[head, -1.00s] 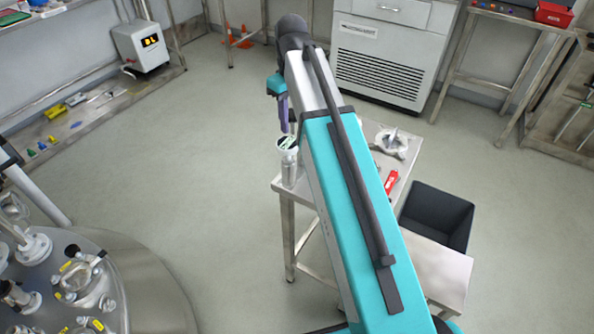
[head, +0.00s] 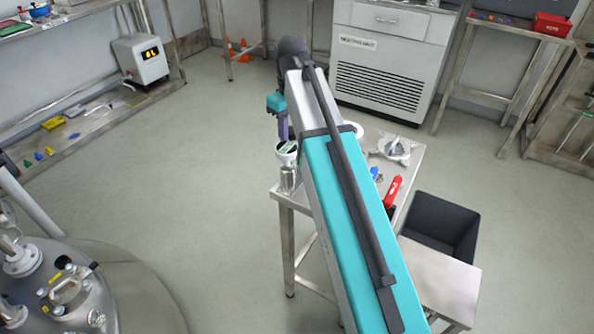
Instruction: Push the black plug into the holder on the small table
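The small steel table (head: 412,172) stands in the middle, partly covered by my arm. At its left corner stands a metal cylinder (head: 288,181) with a white cup-like top (head: 287,148) that is dark and greenish inside. I cannot tell whether this is the holder, or whether the dark part is the black plug. My gripper (head: 283,132) points down just above this top. Its fingers are small and seen from behind, so their opening and any contact are unclear.
A grey mortar-like bowl (head: 393,150), a blue piece (head: 375,174) and a red-handled tool (head: 392,190) lie on the table right of my arm. A black bin (head: 440,226) stands to the right. A steel vessel (head: 120,280) is at lower left. The floor between is clear.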

